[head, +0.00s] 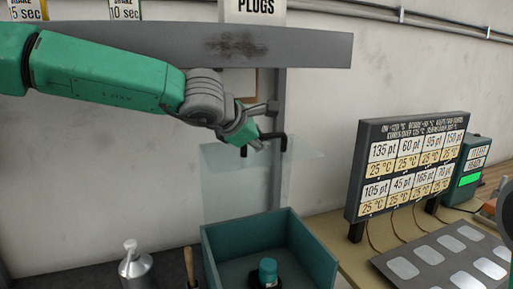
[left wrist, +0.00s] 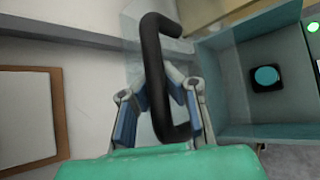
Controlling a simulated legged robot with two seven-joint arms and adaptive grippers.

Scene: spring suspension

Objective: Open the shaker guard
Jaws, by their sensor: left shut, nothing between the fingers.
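The shaker guard is a clear panel (head: 225,185) that stands upright at the rear of a teal open-topped box (head: 222,240). Its black bar handle (head: 272,135) is at the panel's top edge and also shows large in the left wrist view (left wrist: 153,65). My left gripper (head: 255,143) is at the handle, high above the box. In the left wrist view its fingers (left wrist: 161,78) lean together, with the handle crossing in front of them and hiding part of the tips. It is shut and holds nothing; whether it touches the handle is unclear. My right gripper is not seen.
A teal-capped item (head: 267,268) sits inside the box. A metal pump bottle (head: 135,266) stands left of the box. A sign board (head: 405,165) and a grey tray (head: 447,262) are right.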

